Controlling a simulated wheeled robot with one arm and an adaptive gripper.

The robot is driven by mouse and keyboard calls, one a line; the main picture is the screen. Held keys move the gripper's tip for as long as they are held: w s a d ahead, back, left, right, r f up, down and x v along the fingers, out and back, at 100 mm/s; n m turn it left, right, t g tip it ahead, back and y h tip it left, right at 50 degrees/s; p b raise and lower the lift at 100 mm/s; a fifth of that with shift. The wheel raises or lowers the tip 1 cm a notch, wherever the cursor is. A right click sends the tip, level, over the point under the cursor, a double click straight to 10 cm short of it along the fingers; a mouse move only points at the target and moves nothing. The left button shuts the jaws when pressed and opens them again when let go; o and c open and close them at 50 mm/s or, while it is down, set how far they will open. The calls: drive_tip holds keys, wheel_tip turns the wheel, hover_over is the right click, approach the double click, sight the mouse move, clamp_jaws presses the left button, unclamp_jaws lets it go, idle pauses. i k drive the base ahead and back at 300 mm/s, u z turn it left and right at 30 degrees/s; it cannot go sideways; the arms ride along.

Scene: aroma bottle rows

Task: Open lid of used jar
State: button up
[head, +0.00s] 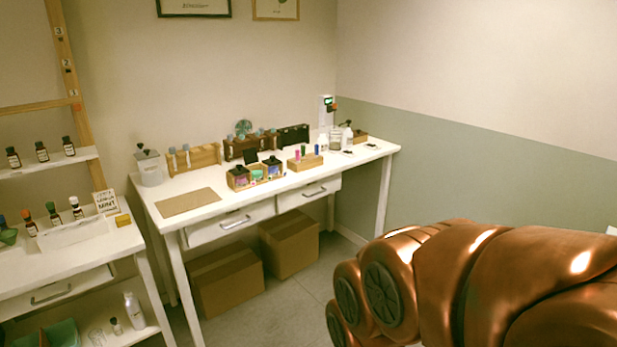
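A pale, see-through jar (151,171) with a dark knob on its lid stands at the left end of the white table (210,216). Its lid appears to be on. A smaller clear jar (335,140) stands near the table's right end, among small bottles; its lid is too small to make out. No readable label shows which of them is the used jar. My copper-coloured arm fills the lower right of the head view, well apart from both jars. My gripper is outside the picture.
A brown mat (188,202) lies bare at the table's front left. A wooden box of small jars (238,180) and bottle racks (193,158) stand behind it. Cardboard boxes (226,283) sit under the table. A bottle shelf (50,163) stands at left. Some floor is clear in front.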

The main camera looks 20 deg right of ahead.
sight(147, 153)
drive_tip(key=z, duration=1.8)
drive_tip(key=i, duration=1.65)
drive_tip(key=u, duration=2.35)
